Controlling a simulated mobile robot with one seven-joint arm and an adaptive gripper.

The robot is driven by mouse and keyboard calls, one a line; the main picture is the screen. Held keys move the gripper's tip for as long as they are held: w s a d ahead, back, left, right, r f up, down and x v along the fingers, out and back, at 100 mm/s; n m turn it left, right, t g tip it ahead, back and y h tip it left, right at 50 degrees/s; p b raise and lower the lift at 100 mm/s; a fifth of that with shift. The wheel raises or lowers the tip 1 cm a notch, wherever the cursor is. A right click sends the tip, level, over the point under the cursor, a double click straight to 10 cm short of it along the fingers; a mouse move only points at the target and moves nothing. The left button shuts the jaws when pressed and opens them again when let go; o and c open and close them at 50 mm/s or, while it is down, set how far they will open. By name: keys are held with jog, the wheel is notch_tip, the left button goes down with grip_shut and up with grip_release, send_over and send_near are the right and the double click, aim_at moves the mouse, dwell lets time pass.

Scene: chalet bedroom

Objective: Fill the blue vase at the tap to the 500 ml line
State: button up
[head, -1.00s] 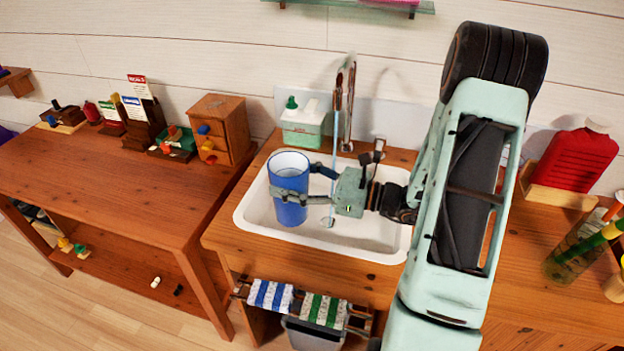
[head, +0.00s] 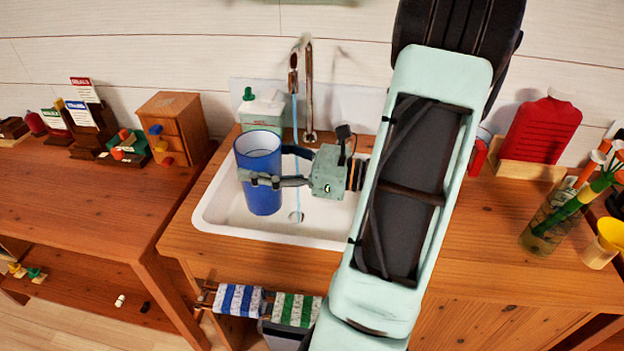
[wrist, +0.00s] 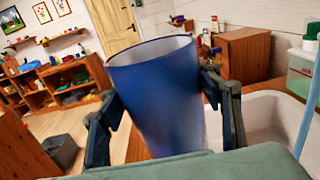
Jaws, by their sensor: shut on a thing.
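The blue vase (head: 262,188) is held near upright over the left part of the white sink (head: 330,236). My gripper (head: 260,172) is shut on it from the right, one finger on each side. In the wrist view the vase (wrist: 160,100) stands between the two fingers. The tap (head: 309,95) rises behind the sink. A thin light-blue stream (head: 297,185) runs down from it into the basin, right of the vase and apart from its mouth. The stream also shows at the right in the wrist view (wrist: 308,100). No measuring line or water level can be made out.
A small wooden drawer cabinet (head: 175,120) is on the left table. Towels (head: 240,299) hang in front.

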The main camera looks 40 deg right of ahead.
jog(key=s+d+m+t+h+b, duration=0.2)
jog(key=s+d+m+h+b, duration=0.15)
jog(key=s+d, duration=0.4)
jog(key=w+d, duration=0.3)
jog(key=w, duration=0.4)
jog(key=w+d, duration=0.3)
jog(key=w, duration=0.3)
jog(key=shift+w+r+n, duration=0.15)
jog(key=shift+w+n, duration=0.25)
jog(key=shift+n, duration=0.05)
jog(key=shift+d, duration=0.1)
dwell(5.4)
